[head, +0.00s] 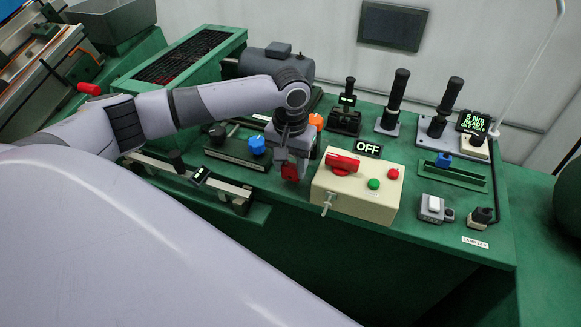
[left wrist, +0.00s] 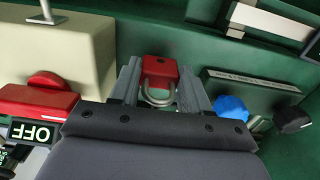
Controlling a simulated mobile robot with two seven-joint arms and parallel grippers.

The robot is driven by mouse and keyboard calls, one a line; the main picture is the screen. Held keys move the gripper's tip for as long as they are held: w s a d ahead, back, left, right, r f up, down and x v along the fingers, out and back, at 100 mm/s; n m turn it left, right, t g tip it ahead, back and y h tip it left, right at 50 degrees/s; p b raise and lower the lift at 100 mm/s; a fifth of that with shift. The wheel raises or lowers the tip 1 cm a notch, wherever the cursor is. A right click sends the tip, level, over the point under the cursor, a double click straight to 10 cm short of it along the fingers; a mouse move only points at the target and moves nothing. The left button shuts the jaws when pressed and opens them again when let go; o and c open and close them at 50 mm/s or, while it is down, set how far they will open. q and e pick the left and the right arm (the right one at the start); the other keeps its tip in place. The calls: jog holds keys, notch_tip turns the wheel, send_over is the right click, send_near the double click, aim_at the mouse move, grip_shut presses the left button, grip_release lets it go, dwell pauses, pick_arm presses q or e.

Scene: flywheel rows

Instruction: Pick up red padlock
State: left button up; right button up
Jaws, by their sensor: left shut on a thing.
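The red padlock (left wrist: 160,69) is between the two fingers of my left gripper (left wrist: 159,88) in the left wrist view, its silver shackle toward the palm. In the head view the red padlock (head: 290,172) shows at the tips of my left gripper (head: 288,166), just left of the cream control box. The gripper is shut on the padlock and points down. I cannot tell whether the padlock touches the bench below. My right gripper is not in view.
The cream box (head: 345,205) with a red switch (head: 342,163) and an OFF sign (head: 367,148) stands close to the right. A blue knob (head: 256,145) is close on the left, and an orange part (head: 316,121) behind. Several black levers stand further right on the green bench (head: 405,235).

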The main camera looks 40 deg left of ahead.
aim_at(291, 167)
pick_arm(q)
notch_tip(291, 167, up, 19)
jog(key=shift+p, duration=0.45)
jog(key=shift+f, duration=0.15)
